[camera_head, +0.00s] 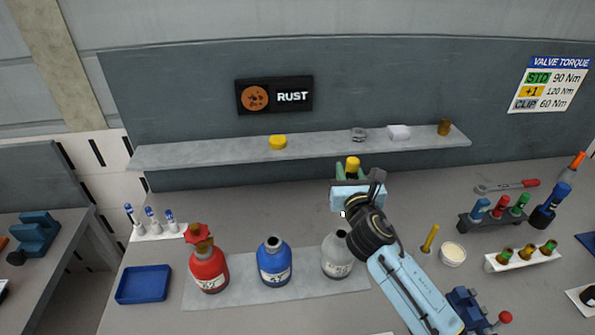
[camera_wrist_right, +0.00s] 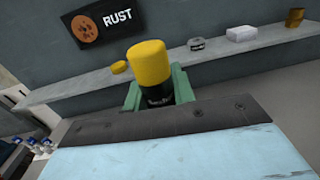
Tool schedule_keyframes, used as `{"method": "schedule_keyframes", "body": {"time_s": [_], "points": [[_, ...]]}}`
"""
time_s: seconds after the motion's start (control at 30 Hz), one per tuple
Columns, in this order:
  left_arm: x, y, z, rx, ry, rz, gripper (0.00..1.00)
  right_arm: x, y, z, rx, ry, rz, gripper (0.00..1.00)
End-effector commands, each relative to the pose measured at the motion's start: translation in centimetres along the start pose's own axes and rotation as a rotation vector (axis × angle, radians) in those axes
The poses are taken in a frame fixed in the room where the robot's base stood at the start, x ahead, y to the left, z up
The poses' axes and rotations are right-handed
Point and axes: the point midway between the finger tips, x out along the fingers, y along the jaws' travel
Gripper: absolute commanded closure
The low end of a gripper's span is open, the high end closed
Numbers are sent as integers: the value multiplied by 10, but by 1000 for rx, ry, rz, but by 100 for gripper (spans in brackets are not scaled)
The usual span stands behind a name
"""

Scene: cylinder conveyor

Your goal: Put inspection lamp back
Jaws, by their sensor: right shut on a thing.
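My right gripper (camera_head: 352,172) is over the back half of the bench, in front of the wall shelf. Its green fingers are shut on a yellow-topped black cylinder (camera_head: 352,163), which looks like the inspection lamp. In the right wrist view the cylinder (camera_wrist_right: 148,65) stands nearly upright between the fingers, with a label on its dark body. Its lower end is hidden behind the gripper, so I cannot tell whether it touches the bench. My left gripper is not in view.
The shelf (camera_head: 210,154) holds a yellow puck (camera_head: 278,142), a tape roll (camera_head: 358,134), a white block (camera_head: 399,132) and a brown jar (camera_head: 444,127). Red (camera_head: 208,270), blue (camera_head: 274,264) and grey (camera_head: 336,258) bottles stand in front. Tool racks (camera_head: 495,222) stand right.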

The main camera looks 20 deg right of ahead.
Motion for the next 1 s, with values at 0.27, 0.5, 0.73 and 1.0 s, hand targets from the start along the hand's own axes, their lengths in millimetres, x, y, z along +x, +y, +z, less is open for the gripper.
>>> {"method": "schedule_keyframes", "body": {"time_s": [0.27, 0.5, 0.73, 1.0], "points": [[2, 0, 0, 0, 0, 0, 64, -2, -108, -12, -17, -6, -160, 100], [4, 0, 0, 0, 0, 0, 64, -6, -139, -14, -25, -10, -203, 100], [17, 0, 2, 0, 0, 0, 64, -6, -140, -26, -24, -10, -205, 100], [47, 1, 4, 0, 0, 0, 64, -5, -140, -55, -22, -9, -204, 100]]}}
